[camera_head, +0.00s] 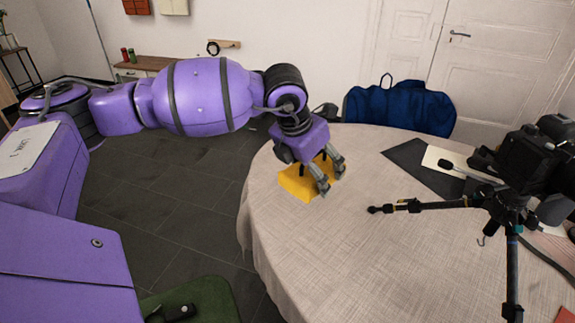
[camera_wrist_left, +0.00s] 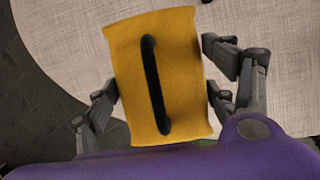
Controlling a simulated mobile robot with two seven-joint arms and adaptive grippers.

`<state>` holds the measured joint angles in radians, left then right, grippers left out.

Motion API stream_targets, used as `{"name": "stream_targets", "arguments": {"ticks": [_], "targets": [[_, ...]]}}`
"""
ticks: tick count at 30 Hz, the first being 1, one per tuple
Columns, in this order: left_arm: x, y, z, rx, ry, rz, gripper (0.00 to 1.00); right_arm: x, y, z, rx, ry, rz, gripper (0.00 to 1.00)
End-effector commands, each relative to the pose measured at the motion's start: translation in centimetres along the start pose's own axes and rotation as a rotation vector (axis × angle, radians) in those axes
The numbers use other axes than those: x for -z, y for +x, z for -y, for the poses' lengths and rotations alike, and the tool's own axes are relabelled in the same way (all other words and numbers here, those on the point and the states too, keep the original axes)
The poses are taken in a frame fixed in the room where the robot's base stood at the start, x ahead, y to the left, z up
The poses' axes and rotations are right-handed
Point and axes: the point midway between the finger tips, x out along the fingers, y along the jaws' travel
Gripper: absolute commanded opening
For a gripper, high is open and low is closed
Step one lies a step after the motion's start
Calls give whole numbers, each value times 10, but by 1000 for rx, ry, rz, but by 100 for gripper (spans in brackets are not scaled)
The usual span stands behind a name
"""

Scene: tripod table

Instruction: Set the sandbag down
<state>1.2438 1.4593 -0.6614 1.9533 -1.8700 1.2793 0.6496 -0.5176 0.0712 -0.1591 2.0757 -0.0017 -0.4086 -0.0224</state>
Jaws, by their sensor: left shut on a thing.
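The sandbag (camera_head: 298,183) is a yellow pouch with a black strap handle. In the head view it is in my left gripper (camera_head: 325,178), over the left part of the round table (camera_head: 330,240). In the left wrist view the sandbag (camera_wrist_left: 185,75) fills the space between the fingers (camera_wrist_left: 160,85), its strap facing the camera. The fingers are shut on its sides. I cannot tell whether its underside touches the tablecloth. The tripod (camera_head: 510,215) with a black camera stands at the right, apart from the sandbag. My right gripper is not in view.
A black mat (camera_head: 413,162) and a white sheet (camera_head: 441,160) lie at the back right. A tripod leg (camera_head: 440,206) reaches left across the cloth. A blue bag (camera_head: 400,108) is behind the table, a green chair (camera_head: 195,296) in front. The table's front middle is clear.

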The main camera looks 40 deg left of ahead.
Motion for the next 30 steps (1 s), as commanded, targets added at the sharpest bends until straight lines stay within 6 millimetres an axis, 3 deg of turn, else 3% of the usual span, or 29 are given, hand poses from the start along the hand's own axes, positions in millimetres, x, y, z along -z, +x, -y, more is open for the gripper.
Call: {"name": "stream_targets", "arguments": {"ticks": [5,17,24,30], "targets": [[-14,5,-9,-19,-49,9,20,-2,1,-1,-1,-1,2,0],[-65,67,-55,-17,-49,8,20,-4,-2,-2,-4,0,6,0],[-73,112,-72,-17,-47,7,20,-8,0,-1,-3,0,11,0],[-76,125,-78,-17,-45,9,20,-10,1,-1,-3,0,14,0]]}}
